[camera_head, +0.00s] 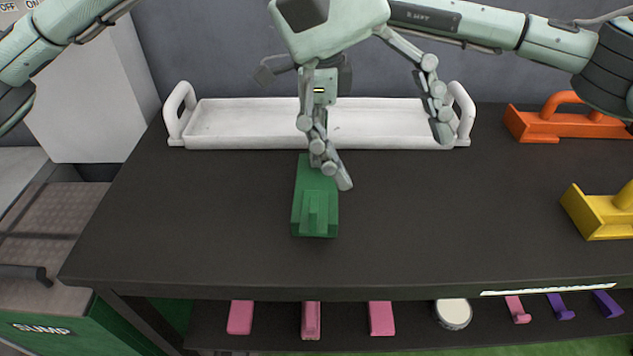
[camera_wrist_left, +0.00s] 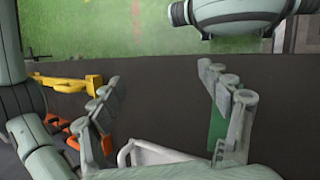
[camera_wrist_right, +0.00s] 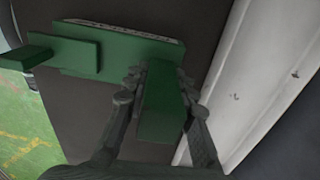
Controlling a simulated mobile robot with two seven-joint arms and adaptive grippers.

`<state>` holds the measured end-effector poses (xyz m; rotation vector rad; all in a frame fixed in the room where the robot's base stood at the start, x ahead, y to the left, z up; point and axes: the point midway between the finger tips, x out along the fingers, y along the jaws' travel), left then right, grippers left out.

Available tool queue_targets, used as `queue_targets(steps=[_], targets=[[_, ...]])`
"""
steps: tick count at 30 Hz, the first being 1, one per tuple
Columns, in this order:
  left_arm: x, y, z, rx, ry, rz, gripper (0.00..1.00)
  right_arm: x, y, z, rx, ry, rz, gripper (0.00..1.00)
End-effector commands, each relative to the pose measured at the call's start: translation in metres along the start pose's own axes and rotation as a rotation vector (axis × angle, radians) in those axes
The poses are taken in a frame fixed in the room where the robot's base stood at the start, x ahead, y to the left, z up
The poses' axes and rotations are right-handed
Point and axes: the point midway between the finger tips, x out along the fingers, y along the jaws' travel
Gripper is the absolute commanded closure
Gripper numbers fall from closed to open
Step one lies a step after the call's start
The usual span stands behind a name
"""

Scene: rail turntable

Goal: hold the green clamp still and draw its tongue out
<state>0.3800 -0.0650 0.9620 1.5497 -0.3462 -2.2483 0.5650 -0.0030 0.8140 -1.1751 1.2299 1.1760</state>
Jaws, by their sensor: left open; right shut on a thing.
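The green clamp (camera_head: 315,228) lies on the dark table, its long side pointing at me, with a narrow raised piece (camera_head: 318,207) at its near end. I cannot tell for certain which part is the tongue. My right gripper is shut on the clamp's far part; the right wrist view shows a green bar (camera_wrist_right: 160,118) between its fingers (camera_wrist_right: 160,78). In the head view it is mostly hidden. My left gripper (camera_head: 393,160) is open and empty above the table, one finger over the clamp, the other near the tray's right handle. In the left wrist view (camera_wrist_left: 160,75) one finger partly covers the clamp (camera_wrist_left: 216,128).
A white tray (camera_head: 235,141) with two handles stands behind the clamp. An orange piece (camera_head: 560,126) and a yellow piece (camera_head: 597,218) lie at the right. A lower shelf holds pink blocks (camera_head: 381,318) and a white round thing (camera_head: 453,313). The table's left and front are clear.

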Motion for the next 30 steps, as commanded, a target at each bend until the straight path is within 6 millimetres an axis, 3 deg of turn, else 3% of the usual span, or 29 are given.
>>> queue_targets(steps=[3, 9, 17, 30], targets=[[0.007, -0.035, -0.025, 0.081, 0.177, -0.223, 0.22, 0.0, 0.0, 0.0, 0.0, 0.0, 0.0, 1.0], [-0.001, -0.07, -0.051, 0.137, 0.325, -0.428, 0.22, 0.0, 0.0, 0.0, 0.0, 0.0, 0.0, 1.0], [0.009, -0.082, -0.061, 0.145, 0.348, -0.468, 0.22, 0.0, 0.0, 0.0, 0.0, 0.0, 0.0, 1.0], [0.061, -0.108, -0.083, 0.144, 0.345, -0.463, 0.22, 0.0, 0.0, 0.0, 0.0, 0.0, 0.0, 1.0]])
